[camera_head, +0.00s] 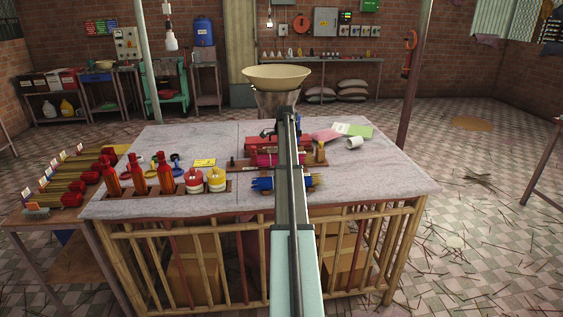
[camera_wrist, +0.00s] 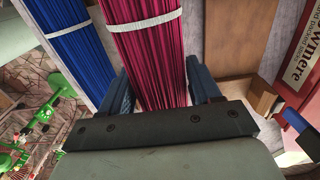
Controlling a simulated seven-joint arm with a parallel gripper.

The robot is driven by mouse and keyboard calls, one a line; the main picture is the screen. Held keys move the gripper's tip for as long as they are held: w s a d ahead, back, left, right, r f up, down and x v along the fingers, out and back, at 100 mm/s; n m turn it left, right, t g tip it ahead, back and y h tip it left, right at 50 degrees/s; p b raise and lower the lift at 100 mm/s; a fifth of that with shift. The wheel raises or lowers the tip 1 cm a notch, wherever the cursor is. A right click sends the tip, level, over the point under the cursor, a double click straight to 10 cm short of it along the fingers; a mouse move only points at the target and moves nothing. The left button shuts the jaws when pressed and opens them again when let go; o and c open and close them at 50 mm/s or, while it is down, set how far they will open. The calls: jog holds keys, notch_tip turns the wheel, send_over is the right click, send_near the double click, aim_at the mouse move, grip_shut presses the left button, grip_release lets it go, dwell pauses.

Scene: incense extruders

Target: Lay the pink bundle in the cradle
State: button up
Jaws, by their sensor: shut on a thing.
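The pink bundle (camera_wrist: 148,60) of thin sticks has a white band (camera_wrist: 145,17) and lies between the two fingers of my gripper (camera_wrist: 161,80) in the wrist view. My gripper is shut on it. In the head view the pink bundle (camera_head: 265,159) shows near the table's middle, partly hidden behind my arm. A wooden stand (camera_head: 238,165) with an upright post (camera_head: 321,151) at its right, seemingly the cradle, is beneath or beside it. I cannot tell whether the bundle touches it. A blue bundle (camera_head: 263,184) lies in front; it also shows left of the pink one (camera_wrist: 72,45).
A red box (camera_head: 262,144) is just behind the stand. Red bottles (camera_head: 138,181) and two round jars (camera_head: 194,181) stand in a rack at left. A white cup (camera_head: 355,142) lies at right, near coloured sheets (camera_head: 358,130). The table's right side (camera_head: 390,178) is clear.

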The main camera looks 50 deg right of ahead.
jog(key=shift+d, duration=0.1)
jog(key=w+d+r, duration=0.5)
jog(key=w+d, duration=0.1)
jog(key=d, duration=0.4)
jog(key=shift+a+f, duration=0.15)
jog(key=shift+f, duration=1.9)
jog(key=shift+a+f, duration=0.1)
jog(key=shift+f, duration=1.95)
jog(key=o, duration=1)
jog(key=shift+o, duration=0.2)
jog(key=shift+r, duration=0.1)
notch_tip(320, 180, up, 8)
